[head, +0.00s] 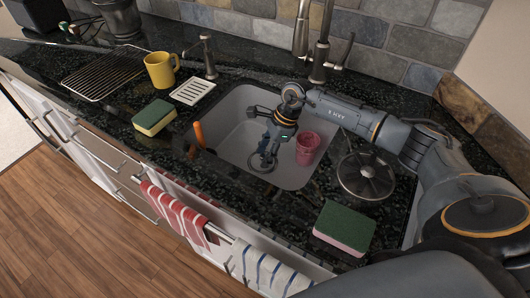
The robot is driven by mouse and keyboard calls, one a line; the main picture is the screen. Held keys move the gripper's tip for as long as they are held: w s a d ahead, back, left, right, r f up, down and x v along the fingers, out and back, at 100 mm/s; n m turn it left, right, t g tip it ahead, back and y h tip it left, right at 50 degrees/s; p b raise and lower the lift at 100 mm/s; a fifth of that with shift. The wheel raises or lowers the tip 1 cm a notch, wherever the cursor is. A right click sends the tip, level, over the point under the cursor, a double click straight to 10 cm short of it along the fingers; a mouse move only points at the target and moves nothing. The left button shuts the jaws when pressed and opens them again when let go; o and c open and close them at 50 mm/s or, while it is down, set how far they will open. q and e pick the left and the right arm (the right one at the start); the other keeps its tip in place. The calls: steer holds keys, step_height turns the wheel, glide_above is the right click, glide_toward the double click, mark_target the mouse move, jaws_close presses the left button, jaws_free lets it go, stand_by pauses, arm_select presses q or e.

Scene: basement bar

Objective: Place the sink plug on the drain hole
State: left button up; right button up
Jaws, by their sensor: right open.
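My right gripper (259,137) reaches into the white sink basin (235,110) from the right, its fingers spread apart. The lower finger is over a round metal drain ring (253,168) on the basin floor and hides part of it. I cannot tell whether the sink plug lies at this ring or the gap between the fingers holds anything. A round dark metal piece with a central knob (366,176) sits on the counter right of the basin; I cannot tell if it is the plug or a lid. My left gripper is not in view.
A pink-red cup (308,148) stands in the basin right of the gripper. The faucet (320,60) rises behind. Green-topped sponges lie left (154,117) and front right (345,228). A yellow mug (160,71), a soap dish (192,91) and an orange-handled item (199,135) are left.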

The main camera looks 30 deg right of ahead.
steer(key=shift+r, duration=0.1)
steer(key=v, duration=0.7)
steer(key=shift+r, duration=0.3)
steer(key=shift+s+d+f, duration=0.1)
steer(key=shift+s, duration=0.05)
